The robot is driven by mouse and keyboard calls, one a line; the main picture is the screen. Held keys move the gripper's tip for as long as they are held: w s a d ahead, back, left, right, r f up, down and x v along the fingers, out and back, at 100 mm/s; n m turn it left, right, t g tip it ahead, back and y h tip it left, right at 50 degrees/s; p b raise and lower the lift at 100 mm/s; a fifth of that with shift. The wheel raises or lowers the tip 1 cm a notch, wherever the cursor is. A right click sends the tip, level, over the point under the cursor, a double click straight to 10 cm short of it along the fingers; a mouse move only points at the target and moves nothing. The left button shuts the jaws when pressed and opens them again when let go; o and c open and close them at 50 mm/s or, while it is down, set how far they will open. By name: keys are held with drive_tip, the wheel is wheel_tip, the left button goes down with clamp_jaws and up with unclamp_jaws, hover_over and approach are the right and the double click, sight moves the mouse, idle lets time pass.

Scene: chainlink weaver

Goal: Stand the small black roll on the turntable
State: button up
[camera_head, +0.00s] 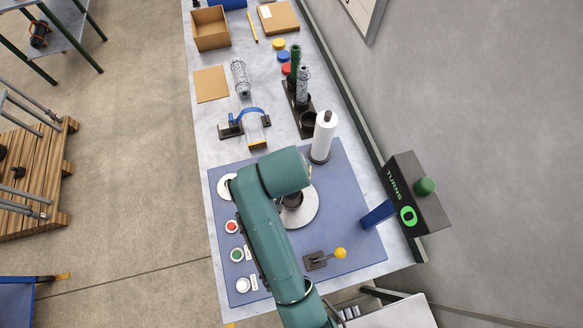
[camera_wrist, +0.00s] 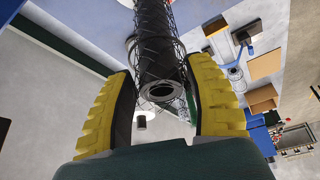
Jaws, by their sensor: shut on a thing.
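The turntable (camera_head: 301,217) is a pale round disc on the blue mat, partly covered by my green arm. A dark round piece (camera_head: 292,201) shows over the disc beside my arm; I cannot tell if it touches. In the wrist view, my gripper (camera_wrist: 161,84) has yellow fingers with dark pads, shut on the small black roll (camera_wrist: 152,45). The roll's hollow end faces the camera, and its body runs away between the fingers, with wire mesh showing along its side. The fingers are hidden in the head view.
A white roll (camera_head: 323,136) stands upright just behind the turntable. A dark rack (camera_head: 300,110) holds a green and a mesh roll. A counter box (camera_head: 415,195) stands at the right, a yellow-knobbed lever (camera_head: 340,253) in front. Buttons (camera_head: 232,227) line the mat's left side.

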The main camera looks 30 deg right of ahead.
wheel_tip(320, 180, down, 6)
drive_tip(key=b, duration=0.4)
drive_tip(key=shift+f, duration=0.1)
drive_tip(key=o, duration=1.3)
drive_tip(key=shift+s, duration=0.1)
drive_tip(key=v, duration=1.2)
